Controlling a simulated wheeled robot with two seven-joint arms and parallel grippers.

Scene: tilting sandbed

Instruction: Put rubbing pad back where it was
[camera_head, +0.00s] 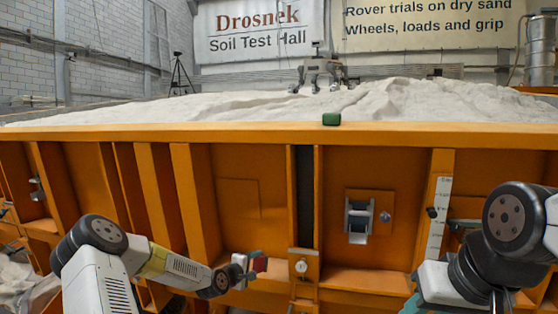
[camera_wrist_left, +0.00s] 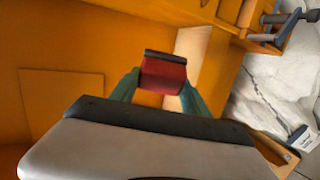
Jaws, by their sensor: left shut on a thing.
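A red pad with a dark edge, which I take to be the rubbing pad (camera_wrist_left: 163,74), sits between the two green fingers of my left gripper (camera_wrist_left: 160,88). The gripper is shut on it. In the head view the pad (camera_head: 260,264) shows small and red at the tip of my left gripper (camera_head: 254,264), in front of the lower orange wall of the sandbed (camera_head: 232,160). I cannot tell whether the pad touches the wall. My right gripper (camera_head: 412,303) shows only as a green part at the bottom edge, so its jaws are unclear.
A latch-like metal fitting (camera_head: 359,218), a white scale strip (camera_head: 440,205) and a small plate with a round knob (camera_head: 302,266) are on the front wall. A rover (camera_head: 322,72) stands on the sand behind.

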